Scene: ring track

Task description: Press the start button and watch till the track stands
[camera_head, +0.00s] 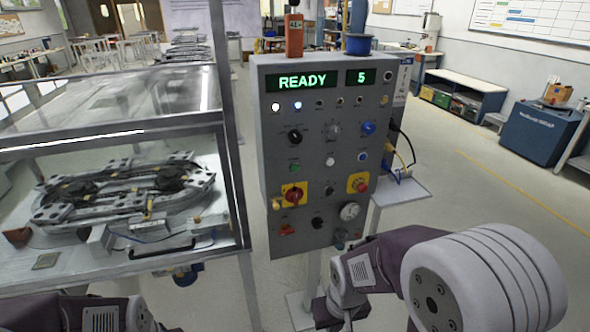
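A grey control panel (325,110) stands upright in the middle. Its green display (303,81) reads READY, and a smaller display (361,77) reads 5. Two small lamps at the upper left of the panel are lit. A small green button (294,167) sits on the left side; labels are too small to read, so I cannot tell which control is start. The oval ring track (125,190) lies inside a clear-walled case at left. My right arm reaches in from the lower right below the panel; no gripper fingers show. My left arm shows only at the bottom left, its gripper out of view.
The panel also carries several knobs, a red knob on yellow (293,195), another red one on yellow (358,183) and a gauge (349,211). The case (225,150) stands close to its left. Open floor (480,200) lies to the right.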

